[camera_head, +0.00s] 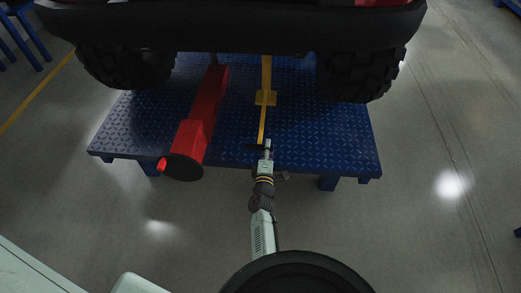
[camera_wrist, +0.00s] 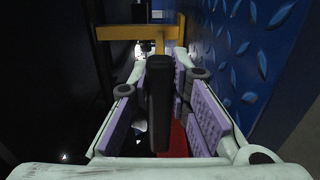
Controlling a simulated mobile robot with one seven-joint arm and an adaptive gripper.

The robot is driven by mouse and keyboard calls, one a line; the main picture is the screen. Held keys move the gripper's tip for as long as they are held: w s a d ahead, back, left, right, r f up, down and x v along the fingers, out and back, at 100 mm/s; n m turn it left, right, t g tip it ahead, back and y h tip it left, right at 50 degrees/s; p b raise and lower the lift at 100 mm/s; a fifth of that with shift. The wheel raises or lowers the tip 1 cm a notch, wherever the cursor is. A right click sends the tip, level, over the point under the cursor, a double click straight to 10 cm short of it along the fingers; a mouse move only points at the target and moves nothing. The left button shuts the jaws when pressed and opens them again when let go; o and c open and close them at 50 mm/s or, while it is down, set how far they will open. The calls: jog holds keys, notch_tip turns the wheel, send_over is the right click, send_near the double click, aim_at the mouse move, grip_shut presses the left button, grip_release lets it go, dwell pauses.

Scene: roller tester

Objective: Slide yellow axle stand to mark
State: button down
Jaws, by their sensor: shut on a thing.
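The yellow axle stand (camera_head: 266,97) stands upright on the blue platform, beneath the vehicle. A long yellow bar runs from its base toward me and ends in a black handle (camera_head: 256,147) near the platform's front edge. My gripper (camera_head: 267,148) is at that handle. In the wrist view, the purple-padded fingers of my gripper (camera_wrist: 160,72) are on both sides of the black handle (camera_wrist: 160,105), and the yellow frame (camera_wrist: 150,32) shows beyond the fingertips. The top of the stand is hidden under the vehicle. I cannot make out a mark on the platform.
The blue tread-plate platform (camera_head: 330,140) is bare right of the stand. A red jack (camera_head: 205,112) with a dark round end lies to the left. The vehicle's bumper (camera_head: 230,28) and tyres (camera_head: 355,75) overhang the far side. Open floor surrounds the platform.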

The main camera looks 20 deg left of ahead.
jog(key=shift+w+a, duration=0.1)
jog(key=shift+w, duration=0.3)
jog(key=shift+b+x, duration=1.75)
jog(key=shift+x, duration=2.9)
jog(key=c, duration=1.2)
grip_release()
jog(key=shift+s, duration=0.1)
jog(key=shift+p+v, duration=0.95)
jog(key=shift+p, duration=0.1)
jog(key=shift+p+v, duration=1.4)
jog(key=shift+v, duration=0.5)
jog(key=shift+s, duration=0.15)
